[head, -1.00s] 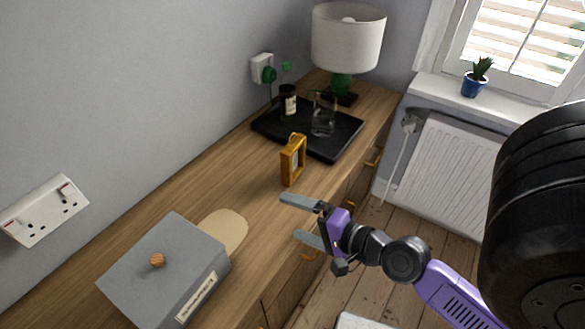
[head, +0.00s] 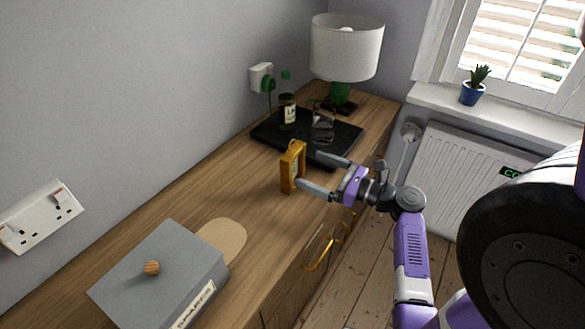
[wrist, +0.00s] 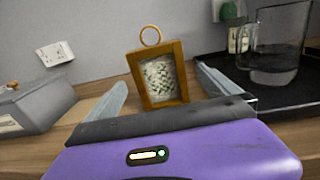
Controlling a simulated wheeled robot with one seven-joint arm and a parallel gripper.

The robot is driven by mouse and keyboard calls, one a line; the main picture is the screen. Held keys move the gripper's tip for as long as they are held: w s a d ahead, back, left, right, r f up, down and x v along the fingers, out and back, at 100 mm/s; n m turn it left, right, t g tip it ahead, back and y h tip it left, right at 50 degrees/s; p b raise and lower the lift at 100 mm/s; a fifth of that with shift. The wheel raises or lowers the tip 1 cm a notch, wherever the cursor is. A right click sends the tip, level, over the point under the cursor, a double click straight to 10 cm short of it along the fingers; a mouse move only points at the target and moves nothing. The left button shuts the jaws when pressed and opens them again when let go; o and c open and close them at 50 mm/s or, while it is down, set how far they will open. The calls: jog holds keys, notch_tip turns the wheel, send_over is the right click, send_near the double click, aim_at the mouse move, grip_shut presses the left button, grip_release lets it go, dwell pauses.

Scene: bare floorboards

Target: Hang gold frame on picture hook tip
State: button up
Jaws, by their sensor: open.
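The small gold frame (head: 284,173) stands upright on the wooden dresser top, in front of the black tray. In the wrist view the gold frame (wrist: 184,82) shows a ring on its top and a patterned picture inside. My gripper (head: 316,172) is open just to the right of the frame, with its fingers pointing at it. In the wrist view the fingers (wrist: 160,90) lie to either side of the frame, with the frame a little beyond them and nothing held. I see no picture hook in these views.
A black tray (head: 268,133) holds a bottle (head: 288,115) and a glass jug (head: 323,127). A lamp (head: 345,48) stands behind it. A grey box (head: 165,270) and a tan rounded board (head: 224,236) lie at the near end. The dresser top between is clear.

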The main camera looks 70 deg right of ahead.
aim_at(292, 161)
jog(key=shift+w+d+r+p, duration=0.1)
jog(key=shift+w+d, duration=0.05)
jog(key=shift+w, duration=1.05)
jog(key=shift+w+d+r+p, duration=0.1)
jog(key=shift+w+d, duration=0.05)
jog(key=shift+w, duration=1)
jog(key=shift+w+d+p, duration=0.1)
jog(key=shift+w+d, duration=0.05)
jog(key=shift+w, duration=1.05)
jog(key=c, duration=1.4)
jog(key=shift+c, duration=0.2)
jog(key=shift+r, duration=0.15)
notch_tip(292, 161, up, 20)
jog(key=p, duration=0.3)
